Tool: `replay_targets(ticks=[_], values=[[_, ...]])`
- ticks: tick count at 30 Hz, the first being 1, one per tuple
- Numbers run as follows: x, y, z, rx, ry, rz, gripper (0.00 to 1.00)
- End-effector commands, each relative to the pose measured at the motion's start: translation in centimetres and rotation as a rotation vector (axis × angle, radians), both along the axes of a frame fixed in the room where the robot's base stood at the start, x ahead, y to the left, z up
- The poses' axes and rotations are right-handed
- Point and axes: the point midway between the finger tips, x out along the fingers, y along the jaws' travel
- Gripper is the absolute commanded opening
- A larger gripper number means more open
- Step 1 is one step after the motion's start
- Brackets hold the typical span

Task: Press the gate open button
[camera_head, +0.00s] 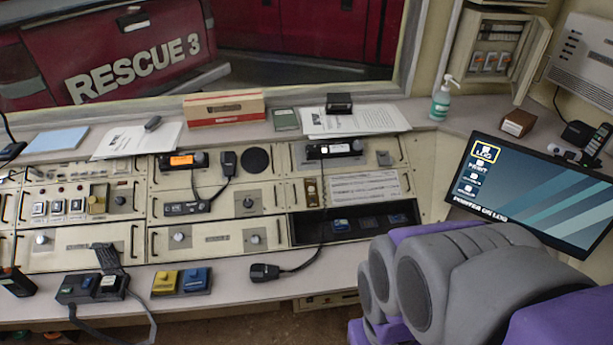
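The console (200,238) is a beige panel with several switches and knobs, and I cannot read any label as gate open. A yellow button box (165,282) and a blue button box (196,280) stand side by side on the front ledge. Several square buttons (57,207) sit on the left panel. A dark recess (300,229) at the right holds several small blue and dark units. My grey and purple arm fills the lower right; I see no gripper fingers.
A monitor (536,190) stands at the right behind my arm. A corded handset (265,272) lies on the front ledge right of the blue box. Papers, a cardboard box (224,108) and a sanitizer bottle (442,100) are on the back shelf. The ledge between handset and arm is mostly clear.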

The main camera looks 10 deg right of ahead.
Motion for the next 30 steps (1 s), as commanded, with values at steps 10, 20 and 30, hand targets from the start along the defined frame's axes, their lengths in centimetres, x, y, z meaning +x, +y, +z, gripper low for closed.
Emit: replay_targets(ticks=[10,20,30], values=[[0.00,0.00,-0.01,0.000,0.000,0.000,0.19],[0.00,0.00,0.00,0.000,0.000,0.000,0.00],[0.00,0.00,0.00,0.000,0.000,0.000,0.00]])
